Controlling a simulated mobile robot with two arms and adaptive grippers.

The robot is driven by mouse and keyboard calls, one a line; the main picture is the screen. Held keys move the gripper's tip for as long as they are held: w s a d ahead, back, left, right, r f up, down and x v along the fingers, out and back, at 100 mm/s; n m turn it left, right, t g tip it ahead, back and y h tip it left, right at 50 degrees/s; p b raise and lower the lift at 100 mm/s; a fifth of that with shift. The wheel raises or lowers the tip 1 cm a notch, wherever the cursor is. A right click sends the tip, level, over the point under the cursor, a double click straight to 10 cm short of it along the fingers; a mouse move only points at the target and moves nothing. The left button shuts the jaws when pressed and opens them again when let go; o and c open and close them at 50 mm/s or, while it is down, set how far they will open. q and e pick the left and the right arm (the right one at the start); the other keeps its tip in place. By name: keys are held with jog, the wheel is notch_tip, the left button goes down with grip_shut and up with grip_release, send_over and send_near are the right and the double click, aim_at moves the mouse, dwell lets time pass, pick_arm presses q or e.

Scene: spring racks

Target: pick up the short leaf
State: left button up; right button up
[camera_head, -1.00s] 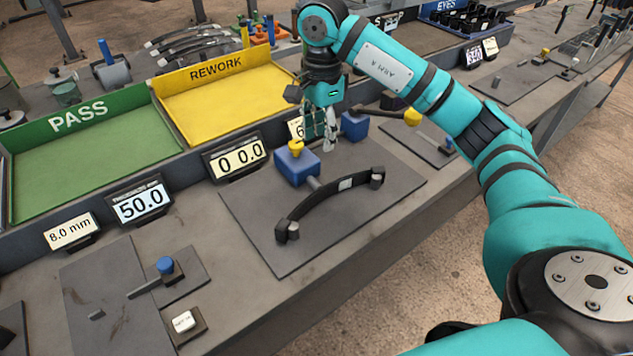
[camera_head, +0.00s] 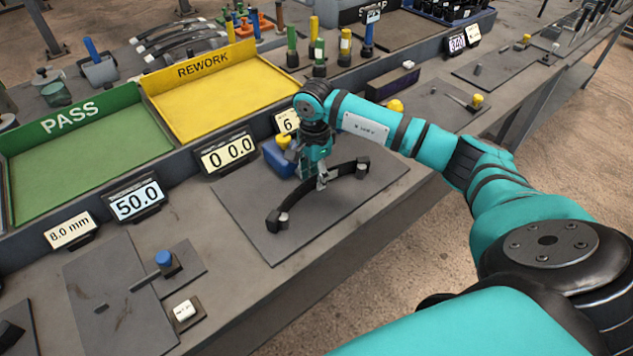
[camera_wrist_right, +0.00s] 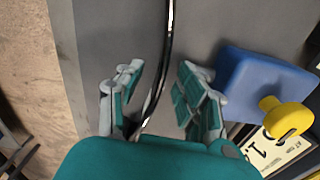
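A dark curved leaf (camera_head: 297,199) with small blocks at its ends lies over the flat grey plate (camera_head: 262,228) on the bench. In the right wrist view it shows as a narrow dark strip (camera_wrist_right: 167,50) running between the fingers. My right gripper (camera_head: 322,182) is pointed down at the leaf's middle, with one finger on each side. In the wrist view the fingers (camera_wrist_right: 161,68) are apart, with a visible gap to the strip. The gripper hides the middle of the leaf in the head view. My left gripper is not in view.
A blue block (camera_head: 279,158) with a yellow knob stands close behind the gripper; it also shows in the wrist view (camera_wrist_right: 250,85). The green PASS tray (camera_head: 90,165) and yellow REWORK tray (camera_head: 225,105) are at the back left. Several other leaves (camera_head: 185,40) lie beyond.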

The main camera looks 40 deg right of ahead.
jog(key=shift+f, duration=1.05)
grip_shut()
jog(key=shift+r, duration=0.1)
